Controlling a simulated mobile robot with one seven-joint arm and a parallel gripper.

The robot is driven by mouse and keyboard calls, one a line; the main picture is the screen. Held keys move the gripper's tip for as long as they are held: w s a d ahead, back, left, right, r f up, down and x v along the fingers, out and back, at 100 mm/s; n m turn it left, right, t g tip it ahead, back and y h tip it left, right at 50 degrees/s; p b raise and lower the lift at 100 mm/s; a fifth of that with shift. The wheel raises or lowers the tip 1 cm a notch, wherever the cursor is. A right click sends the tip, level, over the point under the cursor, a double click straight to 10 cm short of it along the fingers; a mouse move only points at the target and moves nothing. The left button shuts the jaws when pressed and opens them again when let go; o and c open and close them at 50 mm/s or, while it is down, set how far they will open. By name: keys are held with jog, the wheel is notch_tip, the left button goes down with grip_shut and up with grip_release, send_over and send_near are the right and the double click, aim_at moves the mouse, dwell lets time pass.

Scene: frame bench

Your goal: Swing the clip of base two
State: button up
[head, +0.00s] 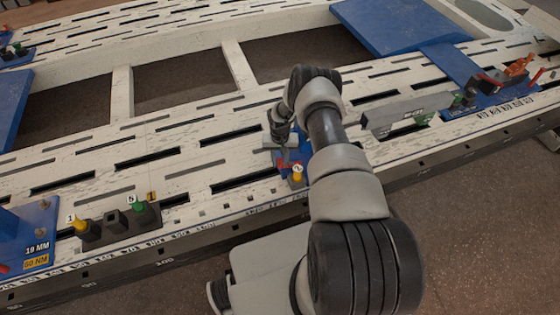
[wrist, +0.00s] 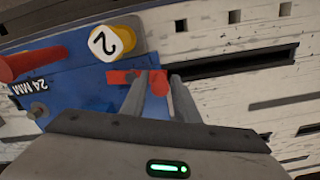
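Base two is a blue plate (wrist: 75,85) marked "24 MM" with a yellow knob labelled 2 (wrist: 110,42); its knob also shows in the head view (head: 298,174). The red clip (wrist: 120,77) is a flat bar on the plate with a round red peg (wrist: 159,84) at its right end. My gripper (wrist: 159,77) is over this end, one finger on each side of the peg. The fingers stand apart with the peg between them; a narrow gap seems to show on the right. In the head view my arm hides much of the base.
The slotted white frame (head: 90,165) surrounds the base. A dark block with knobs 1 and 5 (head: 118,226) sits at left, a grey bar (head: 408,110) and another blue base (head: 490,98) at right.

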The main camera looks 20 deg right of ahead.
jog(key=shift+c, duration=0.3)
grip_shut()
jog(key=shift+w+f+m+b, duration=0.1)
jog(key=shift+m+b, duration=0.2)
jog(key=shift+b, duration=0.2)
jog(key=m+b, duration=0.1)
jog(key=b, duration=0.1)
jog(key=w+m+b, duration=0.1)
jog(key=shift+d+f+b, duration=0.2)
jog(key=shift+b, duration=0.2)
jog(key=m+b, duration=0.1)
jog(key=w+m+b, duration=0.1)
jog(key=m+b, duration=0.1)
jog(key=d+m+b, duration=0.1)
jog(key=m+b, duration=0.1)
jog(key=shift+w, duration=0.35)
jog(key=m+b, duration=0.1)
jog(key=d+m+b, duration=0.1)
jog(key=m+b, duration=0.1)
jog(key=shift+w+d+r+m, duration=0.2)
jog(key=shift+w+m, duration=0.1)
jog(key=shift+w, duration=0.1)
jog(key=shift+w+d+r+m+b, duration=0.15)
jog(key=shift+d+m, duration=0.3)
jog(key=shift+m, duration=0.6)
jog(key=shift+w+d+m+b, duration=0.15)
jog(key=shift+d+m, duration=0.25)
jog(key=shift+m, duration=0.65)
jog(key=shift+s, duration=0.1)
